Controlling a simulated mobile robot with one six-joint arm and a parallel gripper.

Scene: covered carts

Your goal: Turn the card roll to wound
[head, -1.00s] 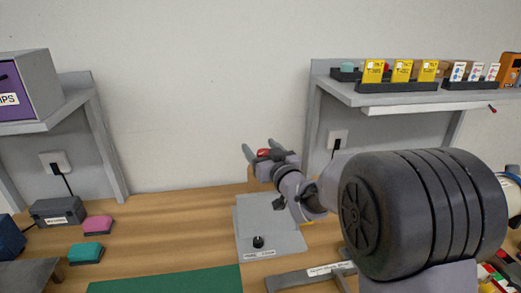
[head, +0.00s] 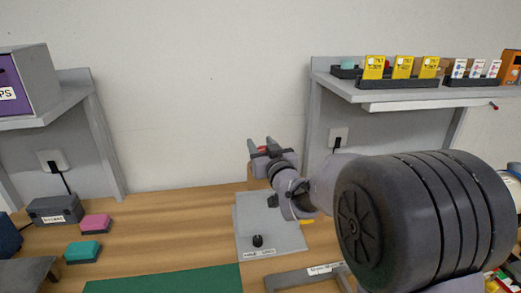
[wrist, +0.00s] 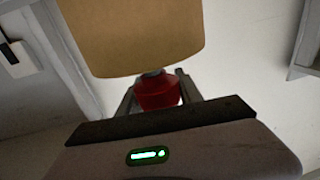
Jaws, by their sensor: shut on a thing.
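The card roll (wrist: 135,35) is a tan, rounded body that fills the top of the wrist view. A red knob (wrist: 158,92) sits just below it on a short dark stem. My gripper (wrist: 157,97) is shut on the red knob, with one finger on each side. In the head view my gripper (head: 262,148) is above the back of the grey plate, and a bit of red shows between its fingers. Most of the roll is hidden behind my gripper there. No wound mark is readable.
A grey plate (head: 285,240) with a black knob (head: 258,241) lies on the wooden bench. A shelf (head: 400,97) with yellow and white packets is at the right. Pink (head: 95,223) and teal (head: 83,251) blocks lie at the left.

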